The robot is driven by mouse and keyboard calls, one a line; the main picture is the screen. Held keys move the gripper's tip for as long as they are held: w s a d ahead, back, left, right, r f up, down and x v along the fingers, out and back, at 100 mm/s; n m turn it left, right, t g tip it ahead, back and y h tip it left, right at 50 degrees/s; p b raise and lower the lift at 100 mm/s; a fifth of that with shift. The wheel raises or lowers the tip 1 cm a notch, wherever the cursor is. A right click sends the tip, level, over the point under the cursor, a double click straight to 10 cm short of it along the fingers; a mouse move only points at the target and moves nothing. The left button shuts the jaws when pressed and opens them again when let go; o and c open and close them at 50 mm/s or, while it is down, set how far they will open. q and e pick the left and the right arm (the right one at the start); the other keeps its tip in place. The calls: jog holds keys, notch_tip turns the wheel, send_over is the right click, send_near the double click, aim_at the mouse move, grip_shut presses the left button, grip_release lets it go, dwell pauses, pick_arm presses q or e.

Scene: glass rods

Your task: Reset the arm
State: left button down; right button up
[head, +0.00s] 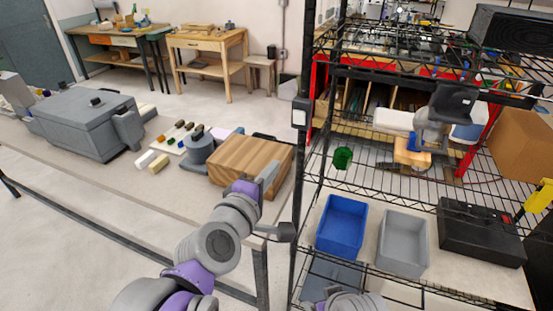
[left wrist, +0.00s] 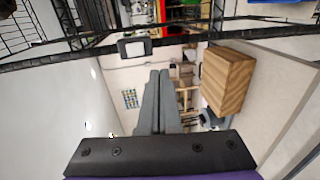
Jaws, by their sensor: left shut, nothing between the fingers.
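My left arm reaches up from the bottom of the head view. Its gripper (head: 269,173) is in front of the wooden block (head: 250,160) at the right end of the long table. In the left wrist view the two grey fingers of the left gripper (left wrist: 160,75) lie together, shut, with nothing between them. The wooden block (left wrist: 227,80) shows to their right, apart from the fingers in that view.
A wire rack stands on the right, its post close to my left gripper. It holds a blue bin (head: 341,226), a grey bin (head: 402,242) and a black case (head: 481,232). A grey machine (head: 87,122) stands on the long table (head: 105,178). Open floor lies behind the table.

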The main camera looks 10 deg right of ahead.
pick_arm(q)
jog(key=shift+w+d+f, duration=0.1)
dwell(0.3)
jog(key=s+a+f+m+g+y, duration=0.2)
jog(key=s+a+f, duration=0.3)
jog(key=a+f, duration=0.4)
jog(key=s+a+f+m+g+y, duration=0.3)
jog(key=s+a+f+m+y, duration=0.1)
jog(key=a+f, duration=0.5)
jog(key=s+a+f+m+g+y, duration=0.2)
jog(key=s+a+f+m+y, duration=0.1)
jog(key=s+a+f+m, duration=0.2)
jog(key=s+a+f, duration=0.2)
jog(key=a+f, duration=0.1)
jog(key=f, duration=0.1)
jog(key=shift+a+f+g, duration=0.3)
jog(key=shift+a, duration=0.1)
